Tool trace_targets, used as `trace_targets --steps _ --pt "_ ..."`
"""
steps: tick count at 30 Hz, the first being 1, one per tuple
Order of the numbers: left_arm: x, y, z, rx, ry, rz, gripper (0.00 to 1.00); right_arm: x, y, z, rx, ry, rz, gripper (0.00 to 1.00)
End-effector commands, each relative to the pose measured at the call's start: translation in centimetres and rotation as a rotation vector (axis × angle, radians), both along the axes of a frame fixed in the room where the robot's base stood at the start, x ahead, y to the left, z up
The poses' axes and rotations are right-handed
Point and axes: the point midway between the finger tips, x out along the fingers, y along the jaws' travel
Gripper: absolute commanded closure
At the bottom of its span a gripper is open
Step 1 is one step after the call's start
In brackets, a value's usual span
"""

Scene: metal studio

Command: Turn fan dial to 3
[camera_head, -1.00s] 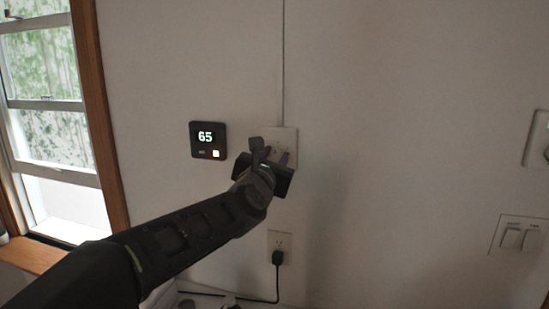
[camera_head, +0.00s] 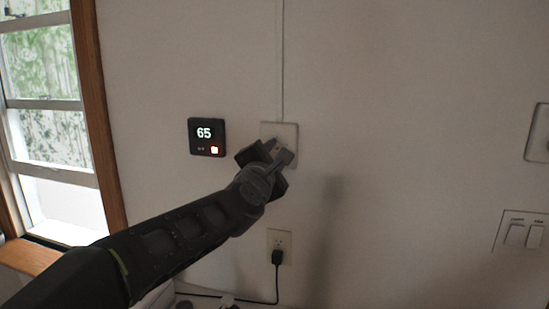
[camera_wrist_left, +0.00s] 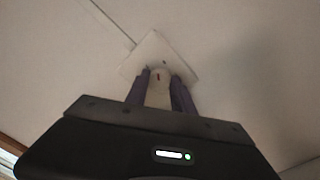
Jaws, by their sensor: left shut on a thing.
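The fan dial's white wall plate (camera_head: 289,131) is on the wall, just right of the black thermostat. In the left wrist view the plate (camera_wrist_left: 154,52) looks turned like a diamond, with the pale dial (camera_wrist_left: 158,88) and a small red mark on it. My left gripper (camera_head: 279,151) is at the plate, its fingers on both sides of the dial and shut on it. The gripper hides the dial's lower part and any numbers, so the setting cannot be read. My right gripper is not in view.
A black thermostat (camera_head: 207,137) reading 65 is left of the plate. An outlet (camera_head: 280,243) with a black plug is below. Light switches (camera_head: 523,235) are at the right, a window (camera_head: 45,120) at the left. The wall between is bare.

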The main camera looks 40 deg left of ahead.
Motion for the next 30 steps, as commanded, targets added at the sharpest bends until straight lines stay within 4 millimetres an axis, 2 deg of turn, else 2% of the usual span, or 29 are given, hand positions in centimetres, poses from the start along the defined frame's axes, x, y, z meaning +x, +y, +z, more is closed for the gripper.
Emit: trace_targets --steps 30 --pt "0.0 0.1 -0.6 0.909 0.320 -0.001 1.00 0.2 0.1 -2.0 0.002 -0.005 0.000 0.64"
